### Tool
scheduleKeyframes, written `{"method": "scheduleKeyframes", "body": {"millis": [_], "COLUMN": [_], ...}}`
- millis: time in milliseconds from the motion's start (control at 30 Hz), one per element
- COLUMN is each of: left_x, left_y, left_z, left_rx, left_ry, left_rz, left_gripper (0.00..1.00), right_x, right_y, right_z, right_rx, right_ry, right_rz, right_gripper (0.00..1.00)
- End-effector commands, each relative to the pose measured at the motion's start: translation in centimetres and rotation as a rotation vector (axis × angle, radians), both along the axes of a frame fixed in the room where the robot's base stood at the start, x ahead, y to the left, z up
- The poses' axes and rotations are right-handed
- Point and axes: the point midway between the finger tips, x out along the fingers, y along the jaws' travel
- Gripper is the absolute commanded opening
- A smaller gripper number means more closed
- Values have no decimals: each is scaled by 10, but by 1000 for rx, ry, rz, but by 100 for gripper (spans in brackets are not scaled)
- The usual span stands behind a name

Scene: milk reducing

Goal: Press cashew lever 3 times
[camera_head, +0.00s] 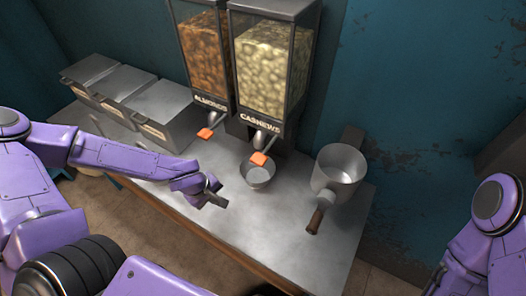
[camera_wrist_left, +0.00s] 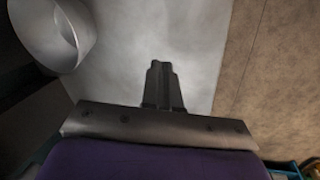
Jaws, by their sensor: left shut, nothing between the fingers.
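The cashew dispenser (camera_head: 262,68) stands against the wall, filled with pale nuts. Its lever has an orange tip (camera_head: 259,158) sticking out below the "CASHEWS" label. A small metal cup (camera_head: 257,177) stands on the counter beneath that lever; the lever tip partly covers it. My left gripper (camera_head: 217,193) is shut and empty, to the left of the cup and lower in the head view, apart from both. In the left wrist view the shut fingers (camera_wrist_left: 162,83) point over the bare counter, and a metal cup (camera_wrist_left: 50,35) shows at upper left. My right gripper is out of view.
The almond dispenser (camera_head: 203,60) with its orange lever tip (camera_head: 205,133) stands directly left. Lidded metal bins (camera_head: 163,112) line the counter's left. A larger metal pot with a wooden handle (camera_head: 338,172) stands at right. The front of the counter (camera_head: 275,235) is clear.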

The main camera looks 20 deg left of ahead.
Motion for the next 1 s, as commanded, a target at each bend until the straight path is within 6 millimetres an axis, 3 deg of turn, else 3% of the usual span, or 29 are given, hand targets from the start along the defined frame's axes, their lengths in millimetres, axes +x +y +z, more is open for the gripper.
{"method": "scheduleKeyframes", "body": {"millis": [767, 867, 1000], "left_x": [0, -9, -50], "left_y": [0, 4, 21], "left_z": [0, -8, -39], "left_rx": [2, 49, 266], "left_ry": [0, 25, 104], "left_rz": [-1, -16, -94], "left_gripper": [0, 0, 0], "right_x": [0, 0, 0], "right_y": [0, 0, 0], "right_z": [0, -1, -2], "right_rx": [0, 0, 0], "right_ry": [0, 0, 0], "right_rz": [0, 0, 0], "right_gripper": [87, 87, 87]}}
